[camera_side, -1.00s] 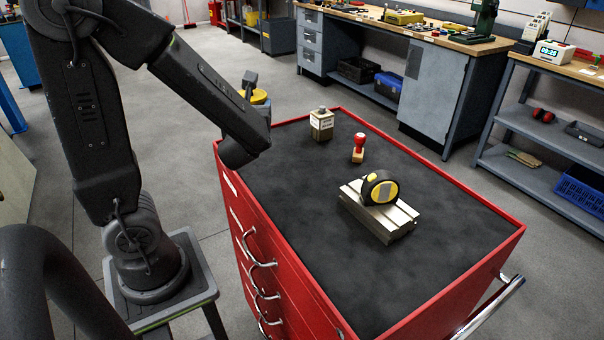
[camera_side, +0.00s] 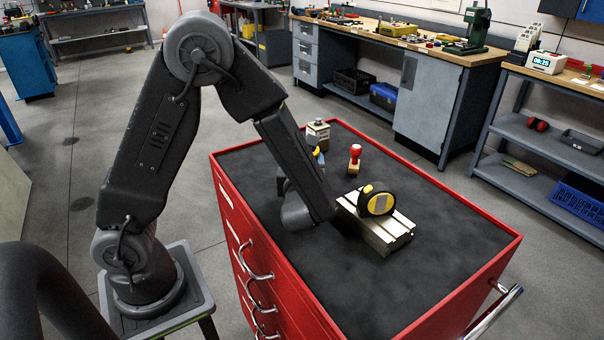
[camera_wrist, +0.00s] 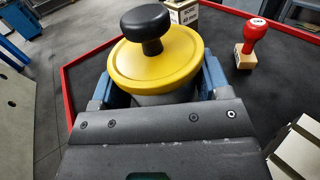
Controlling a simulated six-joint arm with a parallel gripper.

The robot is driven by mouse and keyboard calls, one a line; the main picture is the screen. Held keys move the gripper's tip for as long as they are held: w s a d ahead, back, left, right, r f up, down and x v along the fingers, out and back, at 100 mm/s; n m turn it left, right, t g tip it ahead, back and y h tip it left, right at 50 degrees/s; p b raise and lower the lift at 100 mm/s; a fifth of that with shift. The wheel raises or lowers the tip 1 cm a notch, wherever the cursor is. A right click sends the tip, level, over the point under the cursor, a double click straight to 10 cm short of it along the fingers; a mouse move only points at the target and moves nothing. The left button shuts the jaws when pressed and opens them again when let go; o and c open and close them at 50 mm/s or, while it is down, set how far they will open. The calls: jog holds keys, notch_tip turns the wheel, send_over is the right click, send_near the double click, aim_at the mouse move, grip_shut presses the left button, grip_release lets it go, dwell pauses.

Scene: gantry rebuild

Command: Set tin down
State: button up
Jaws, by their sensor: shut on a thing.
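The tin (camera_wrist: 150,60) has a round yellow lid with a black knob on top. In the wrist view it stands upright between the blue fingers of my gripper (camera_wrist: 158,85), which is shut on it. Its lower body is mostly hidden behind the gripper. In the side view my arm hides almost all of the tin and gripper; only a bit of yellow and blue shows beside the forearm. I cannot tell whether the tin's base touches the dark mat (camera_side: 440,240) on top of the red tool cart (camera_side: 232,190).
A pale labelled box (camera_side: 317,134) and a red-handled stamp (camera_side: 354,158) stand toward the cart's back. A yellow-black tape measure (camera_side: 376,199) sits on a slotted metal block (camera_side: 388,237), right of my forearm. The mat's right and front parts are clear.

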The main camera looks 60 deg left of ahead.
jog(key=shift+f, duration=1.6)
jog(key=shift+f, duration=0.2)
jog(key=o, duration=1.6)
jog(key=shift+r, duration=0.1)
